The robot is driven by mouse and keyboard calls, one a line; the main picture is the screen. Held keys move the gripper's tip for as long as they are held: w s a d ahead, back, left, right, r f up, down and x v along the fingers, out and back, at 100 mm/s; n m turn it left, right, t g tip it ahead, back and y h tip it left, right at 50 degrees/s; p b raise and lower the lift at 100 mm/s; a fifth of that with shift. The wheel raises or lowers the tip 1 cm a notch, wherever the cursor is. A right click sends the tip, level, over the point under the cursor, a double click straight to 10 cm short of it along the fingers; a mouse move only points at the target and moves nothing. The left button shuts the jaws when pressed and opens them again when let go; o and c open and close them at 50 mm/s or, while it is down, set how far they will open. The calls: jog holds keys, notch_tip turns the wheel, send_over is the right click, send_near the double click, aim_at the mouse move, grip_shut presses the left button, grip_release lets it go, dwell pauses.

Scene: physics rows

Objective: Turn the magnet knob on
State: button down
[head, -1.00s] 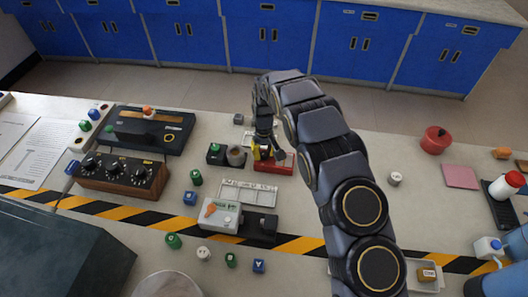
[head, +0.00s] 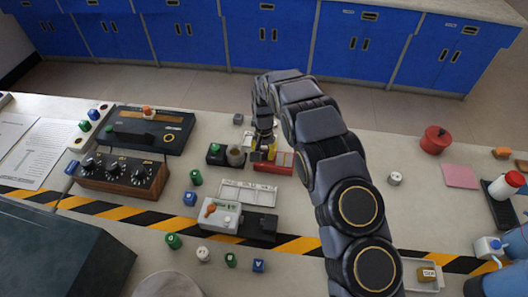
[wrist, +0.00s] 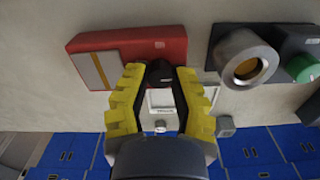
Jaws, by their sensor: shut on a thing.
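The red box (head: 270,169) stands on the bench, with a pale panel on top beside a black knob. In the wrist view the red box (wrist: 180,45) spans the upper left, and the black knob (wrist: 160,72) shows between the yellow fingers. My gripper (head: 264,155) is over the box from above. In the wrist view my gripper (wrist: 160,80) is closed around the knob, with a finger on either side. The fingers hide parts of the knob, and I cannot read its setting.
A metal cylinder (head: 236,156) on a dark base with a green button (head: 214,148) stands close left of the box. A white tray (head: 248,193) lies in front. A small grey block (head: 238,119) sits behind.

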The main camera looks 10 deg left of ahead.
aim_at(264, 153)
dwell(0.4)
jog(key=c, duration=0.8)
grip_release()
jog(key=shift+r, duration=0.1)
notch_tip(264, 153, up, 12)
